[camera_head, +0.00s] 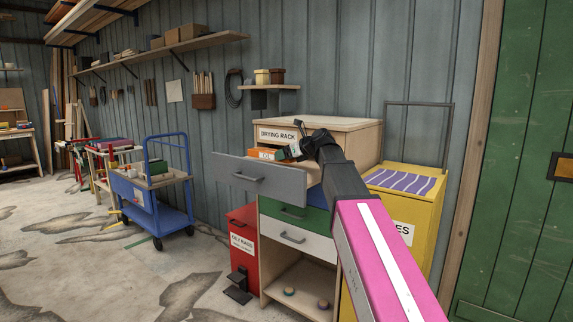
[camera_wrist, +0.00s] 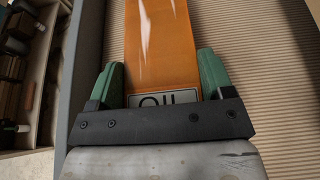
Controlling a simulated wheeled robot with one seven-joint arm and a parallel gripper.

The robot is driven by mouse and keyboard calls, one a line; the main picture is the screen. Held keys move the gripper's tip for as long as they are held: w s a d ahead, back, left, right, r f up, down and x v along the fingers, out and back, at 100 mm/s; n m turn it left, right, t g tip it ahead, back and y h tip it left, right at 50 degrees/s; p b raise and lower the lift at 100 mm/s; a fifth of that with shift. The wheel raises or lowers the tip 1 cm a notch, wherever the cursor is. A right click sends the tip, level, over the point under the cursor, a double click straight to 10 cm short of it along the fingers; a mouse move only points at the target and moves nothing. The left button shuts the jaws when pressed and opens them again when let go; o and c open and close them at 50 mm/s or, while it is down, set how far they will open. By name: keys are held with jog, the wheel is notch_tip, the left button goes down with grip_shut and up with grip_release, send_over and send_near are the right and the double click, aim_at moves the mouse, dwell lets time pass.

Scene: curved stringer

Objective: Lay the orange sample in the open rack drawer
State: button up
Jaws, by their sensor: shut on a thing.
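The orange sample (camera_wrist: 162,45) is a flat, glossy orange strip with a white label reading "OIL" at its near end. My gripper (camera_wrist: 160,85) is shut on that labelled end, with one green finger on each side. In the head view the orange sample (camera_head: 262,153) shows at the tip of my gripper (camera_head: 286,153), at the open drawer. The open rack drawer (camera_head: 262,179) has a grey front and is pulled out from the cabinet marked "DRYING RACK". In the wrist view its ribbed floor (camera_wrist: 255,60) lies under the sample. Whether the sample touches the floor I cannot tell.
Below the open drawer are a green drawer (camera_head: 295,214) and a white drawer (camera_head: 297,239), both closed. A red bin (camera_head: 243,250) stands left of the cabinet, a yellow cabinet (camera_head: 425,215) right.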

jog(key=shift+f, duration=1.85)
jog(key=shift+f, duration=0.1)
jog(key=o, duration=1.1)
jog(key=shift+c, duration=0.2)
jog(key=v, duration=1.2)
